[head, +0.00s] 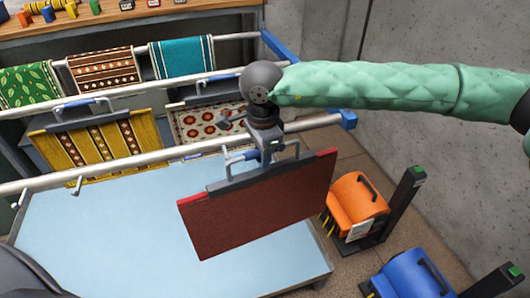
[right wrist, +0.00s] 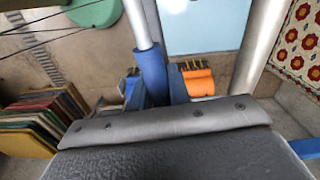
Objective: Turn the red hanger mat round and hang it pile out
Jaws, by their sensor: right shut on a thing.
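The red hanger mat (head: 262,206) hangs tilted from its grey bar with red ends, its dark red face towards the head camera. My right gripper (head: 266,146) is shut on the hanger at the middle of its top. The mat is just in front of the near rail (head: 130,164); I cannot tell whether its hooks touch the rail. In the right wrist view a grey bar with screws (right wrist: 165,122) edges a dark textured surface (right wrist: 180,158); I cannot tell whether this is the mat's back. My left gripper is not in view.
A pale blue table (head: 110,230) lies below the mat. Yellow (head: 85,150) and floral (head: 205,122) mats hang behind the near rail, several others further back. Orange (head: 355,200) and blue (head: 410,275) machines stand right. A wall (head: 440,40) bounds the right side.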

